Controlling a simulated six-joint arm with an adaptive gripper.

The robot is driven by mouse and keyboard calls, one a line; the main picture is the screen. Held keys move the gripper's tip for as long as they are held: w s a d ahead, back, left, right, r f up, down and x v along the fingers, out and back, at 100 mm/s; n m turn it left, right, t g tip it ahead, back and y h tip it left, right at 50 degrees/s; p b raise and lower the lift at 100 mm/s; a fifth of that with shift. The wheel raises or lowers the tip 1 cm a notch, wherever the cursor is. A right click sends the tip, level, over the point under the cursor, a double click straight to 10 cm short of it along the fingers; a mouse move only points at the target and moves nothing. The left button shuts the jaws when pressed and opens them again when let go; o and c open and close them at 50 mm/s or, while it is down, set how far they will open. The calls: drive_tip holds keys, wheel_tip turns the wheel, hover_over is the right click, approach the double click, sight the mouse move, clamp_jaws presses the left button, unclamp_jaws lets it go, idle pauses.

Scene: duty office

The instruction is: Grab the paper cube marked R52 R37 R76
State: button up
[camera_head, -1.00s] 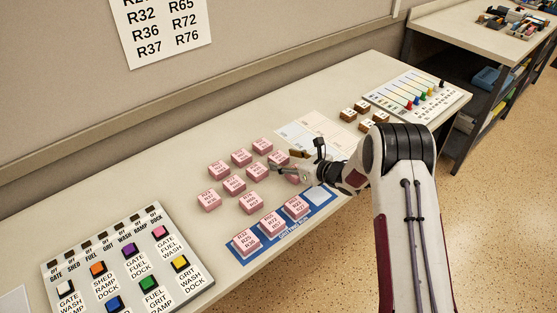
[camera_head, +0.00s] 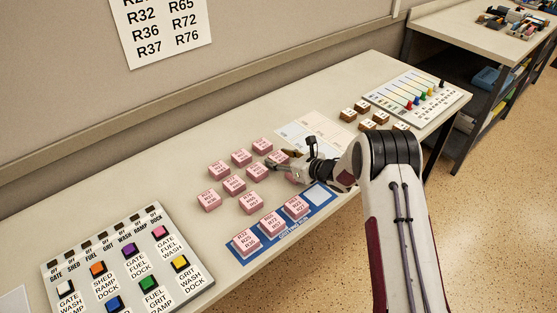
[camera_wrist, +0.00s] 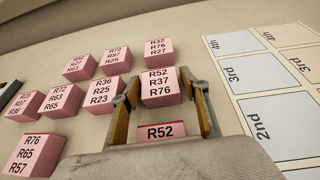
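The paper cube marked R52 R37 R76 (camera_wrist: 160,85) is pink and stands on the table just ahead of my gripper (camera_wrist: 158,92) in the wrist view. My gripper is open, with one fingertip on each side of the cube's near part; I cannot tell whether they touch it. In the head view the cube (camera_head: 279,154) sits at the right end of a row, partly covered by my gripper (camera_head: 274,165).
Several other pink cubes (camera_head: 235,184) stand close behind and to the left. A blue strip (camera_head: 319,199) holds 3 pink cubes and an empty white square. A pale printed sheet (camera_wrist: 265,90) lies right. A button panel (camera_head: 195,290) stands front left, brown blocks (camera_head: 348,115) back right.

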sight(280, 158)
drive_tip(key=c, duration=0.6)
drive_tip(key=shift+r, duration=0.1)
drive_tip(key=shift+r, duration=4.95)
